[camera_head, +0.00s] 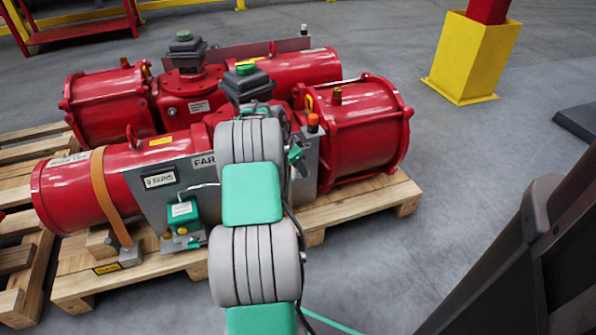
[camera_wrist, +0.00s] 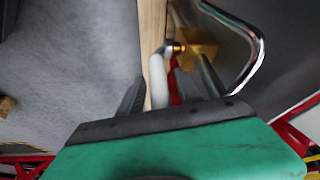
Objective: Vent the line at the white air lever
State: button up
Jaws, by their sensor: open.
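The white air lever (camera_wrist: 158,80) shows in the wrist view, beside a brass fitting (camera_wrist: 195,46). My gripper (camera_wrist: 170,72) is open, with a dark finger on either side of the lever. The lever appears to lie between the fingers with gaps around it; whether either finger touches it I cannot tell. A red strip (camera_wrist: 174,86) shows just right of the lever. In the head view my own arm covers the middle of the red valve actuator (camera_head: 90,190), and I cannot make out the lever or the fingertips there.
The actuator rests on a wooden pallet (camera_head: 405,192), with a second red actuator (camera_head: 105,100) behind it. A bent metal tube (camera_wrist: 252,60) runs close to the right finger. A green box (camera_head: 182,213) sits on the front panel. A yellow post base (camera_head: 470,60) stands at right; floor between is clear.

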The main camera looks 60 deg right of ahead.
grip_shut()
dwell(0.5)
dwell(1.0)
